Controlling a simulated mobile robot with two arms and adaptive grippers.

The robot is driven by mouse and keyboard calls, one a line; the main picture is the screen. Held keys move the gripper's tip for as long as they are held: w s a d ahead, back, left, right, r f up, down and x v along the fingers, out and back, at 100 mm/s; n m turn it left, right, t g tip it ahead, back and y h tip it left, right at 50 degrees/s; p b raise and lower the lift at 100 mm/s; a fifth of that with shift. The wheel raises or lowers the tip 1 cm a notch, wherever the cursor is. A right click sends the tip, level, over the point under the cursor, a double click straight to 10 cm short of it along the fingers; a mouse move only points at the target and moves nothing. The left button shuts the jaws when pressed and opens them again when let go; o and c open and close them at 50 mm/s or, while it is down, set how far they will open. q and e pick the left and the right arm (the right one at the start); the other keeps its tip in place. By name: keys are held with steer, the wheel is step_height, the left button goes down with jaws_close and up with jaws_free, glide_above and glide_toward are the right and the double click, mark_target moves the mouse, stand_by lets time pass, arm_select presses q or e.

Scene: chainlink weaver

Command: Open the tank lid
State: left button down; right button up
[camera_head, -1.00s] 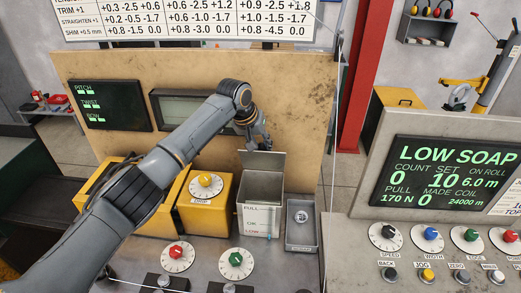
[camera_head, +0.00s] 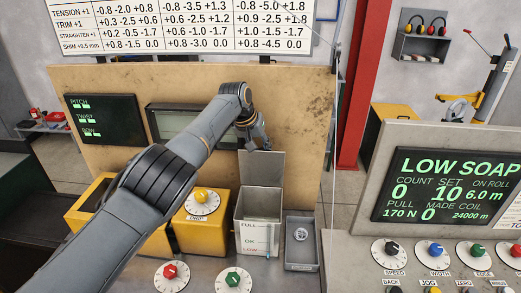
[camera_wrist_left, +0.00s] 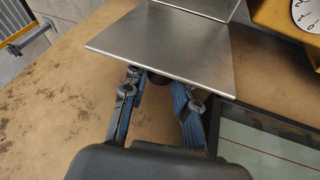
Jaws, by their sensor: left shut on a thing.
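The grey metal tank (camera_head: 257,238), marked FULL, OK and LOW on its front, stands right of the yellow box with the DROP dial. Its mouth is open to view. The lid (camera_head: 262,168) stands up from the rear of the tank, near the tan back panel. My left gripper (camera_head: 259,147) is at the lid's upper edge, shut on it. In the left wrist view the lid (camera_wrist_left: 165,45) is a flat plate that hides the fingertips of the gripper (camera_wrist_left: 160,88); the exact contact is hidden. My right gripper is in neither view.
The tan panel (camera_head: 310,120) with a dark display (camera_head: 176,124) rises close behind the lid. A small grey tray (camera_head: 302,262) sits right of the tank. Dials, including a red one (camera_head: 170,271), lie in front. The LOW SOAP console (camera_head: 455,185) stands at right.

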arm_select(q)
steer(key=shift+w+r, duration=0.15)
steer(key=c, duration=1.3)
jaws_free()
steer(key=shift+o, duration=1.2)
steer(key=shift+f, duration=0.2)
steer(key=shift+r, duration=0.45)
steer(key=v, duration=1.1)
steer(key=shift+a, duration=0.15)
